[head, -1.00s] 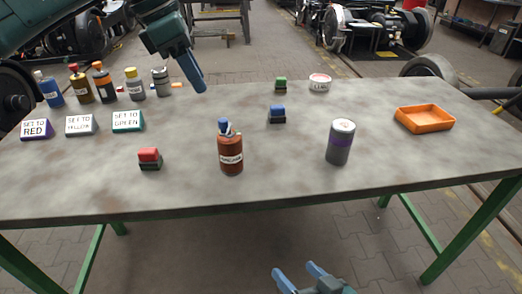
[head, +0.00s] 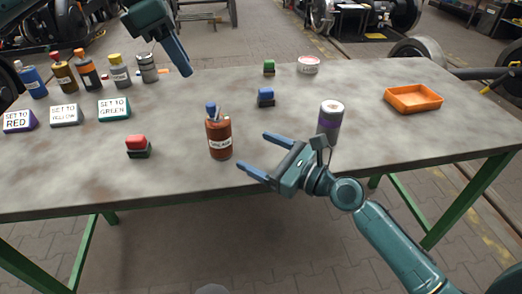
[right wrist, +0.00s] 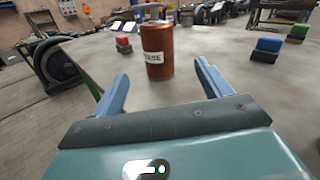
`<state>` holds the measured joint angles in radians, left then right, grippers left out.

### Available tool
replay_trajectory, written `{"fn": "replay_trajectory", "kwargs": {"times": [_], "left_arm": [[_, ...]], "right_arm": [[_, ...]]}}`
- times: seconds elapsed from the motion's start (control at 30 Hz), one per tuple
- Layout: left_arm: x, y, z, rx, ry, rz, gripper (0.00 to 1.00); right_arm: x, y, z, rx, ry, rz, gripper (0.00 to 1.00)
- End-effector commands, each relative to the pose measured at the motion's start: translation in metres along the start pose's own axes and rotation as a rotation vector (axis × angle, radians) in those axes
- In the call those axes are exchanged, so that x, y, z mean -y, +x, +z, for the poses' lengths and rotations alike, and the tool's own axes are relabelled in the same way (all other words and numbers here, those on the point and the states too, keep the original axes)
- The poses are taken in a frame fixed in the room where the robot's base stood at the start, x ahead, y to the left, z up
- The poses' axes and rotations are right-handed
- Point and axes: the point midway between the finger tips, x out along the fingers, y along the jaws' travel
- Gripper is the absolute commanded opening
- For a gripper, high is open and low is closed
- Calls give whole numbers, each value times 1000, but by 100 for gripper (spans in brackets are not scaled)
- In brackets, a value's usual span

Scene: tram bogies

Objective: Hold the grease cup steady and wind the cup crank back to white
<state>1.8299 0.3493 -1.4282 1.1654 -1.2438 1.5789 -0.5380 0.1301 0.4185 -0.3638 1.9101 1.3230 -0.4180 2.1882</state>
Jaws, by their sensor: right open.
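The grease cup (head: 219,140) is a red-brown cylinder with a white label, upright near the front edge of the table. On its top is the cup crank (head: 211,108), small with a blue part; its exact setting is too small to read.
A red button block (head: 137,146) is left of the cup, a blue one (head: 265,97) behind. A purple-banded can (head: 330,122) and an orange tray (head: 413,98) stand right. Signs, including SET TO GREEN (head: 114,109), and several bottles (head: 86,75) stand at left.

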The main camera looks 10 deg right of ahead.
Motion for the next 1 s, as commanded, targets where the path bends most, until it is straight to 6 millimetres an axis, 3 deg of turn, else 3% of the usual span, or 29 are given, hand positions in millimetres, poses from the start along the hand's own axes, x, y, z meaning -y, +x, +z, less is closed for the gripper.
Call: {"fn": "replay_trajectory", "kwargs": {"times": [0.1, 0.27, 0.7, 1.0], "left_arm": [[0, 0, 0, 0, 0, 0, 36], [0, 0, 0, 0, 0, 0, 36], [0, 0, 0, 0, 0, 0, 36], [0, 0, 0, 0, 0, 0, 36]], "right_arm": [[1, 5, 1, -2, 107, 31, 77], [1, 18, 2, 0, 139, 38, 77], [-2, 100, 3, 0, 134, 38, 77], [-4, 132, 2, -1, 133, 37, 77]]}}
